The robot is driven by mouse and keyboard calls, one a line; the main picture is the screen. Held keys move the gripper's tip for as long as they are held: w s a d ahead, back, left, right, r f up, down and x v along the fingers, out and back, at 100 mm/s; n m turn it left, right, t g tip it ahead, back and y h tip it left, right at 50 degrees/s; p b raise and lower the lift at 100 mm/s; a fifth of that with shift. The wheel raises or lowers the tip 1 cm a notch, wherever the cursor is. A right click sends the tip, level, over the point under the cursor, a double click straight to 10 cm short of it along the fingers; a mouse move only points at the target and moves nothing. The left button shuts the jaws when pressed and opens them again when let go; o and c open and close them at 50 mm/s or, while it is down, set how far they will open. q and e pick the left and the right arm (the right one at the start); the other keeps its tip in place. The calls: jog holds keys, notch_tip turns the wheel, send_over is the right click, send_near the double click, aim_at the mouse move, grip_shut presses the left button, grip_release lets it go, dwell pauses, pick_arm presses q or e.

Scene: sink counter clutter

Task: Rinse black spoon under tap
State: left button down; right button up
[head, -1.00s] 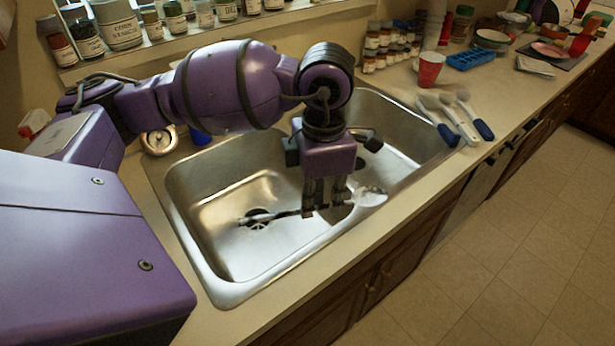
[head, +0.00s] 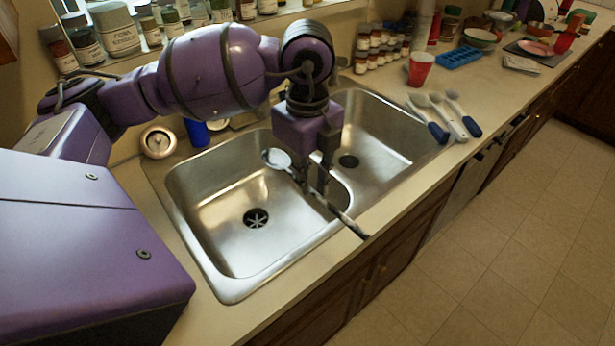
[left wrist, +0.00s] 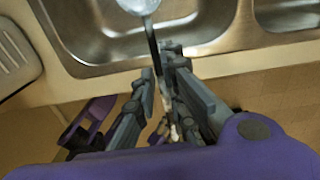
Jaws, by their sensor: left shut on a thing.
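My left gripper (head: 316,188) is shut on the dark handle of the black spoon (head: 340,217), above the divider of the double sink (head: 232,278). The spoon's shiny bowl (head: 277,158) points back left over the left basin. Its handle end reaches forward right over the sink's front rim. In the left wrist view, the bowl (left wrist: 138,4) is cut by the top edge and the handle (left wrist: 154,48) runs down to the fingers (left wrist: 158,98). I cannot make out the tap; my left arm covers part of the sink's back.
Utensils with blue handles (head: 448,115) lie right of the sink, near a red cup (head: 420,70) and a blue tray (head: 459,57). A round clock-like item (head: 158,141) and a blue object (head: 197,132) stand behind the left basin. Both basins look empty.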

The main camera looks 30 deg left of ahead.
pick_arm(q)
jog(key=shift+w+a+f+b, duration=0.3)
jog(key=shift+w+a, duration=0.1)
jog(key=shift+a, duration=0.05)
jog(key=w+a+f+b, duration=0.3)
jog(key=w+a+b, duration=0.2)
jog(key=w+a, duration=0.4)
jog(key=shift+w+a+f, duration=0.2)
jog(key=shift+w+a, duration=0.15)
jog(key=shift+a, duration=0.6)
pick_arm(e)
notch_tip(320, 180, down, 6)
jog(key=s+d, duration=0.1)
jog(key=s, duration=0.1)
jog(key=shift+d+r, duration=0.15)
jog(key=shift+d, duration=0.1)
jog(key=shift+s+d+g, duration=0.1)
jog(key=shift+s+g, duration=0.2)
pick_arm(q)
jog(key=s+d+p, duration=0.2)
jog(key=s+d, duration=0.2)
jog(key=d, duration=0.1)
jog(key=shift+s, duration=0.25)
pick_arm(e)
jog(key=shift+t, duration=0.5)
jog(key=w+r, duration=0.3)
jog(key=r, duration=0.1)
jog(key=shift+w+r, duration=0.1)
jog(key=shift+w, duration=0.25)
jog(key=shift+s, duration=0.15)
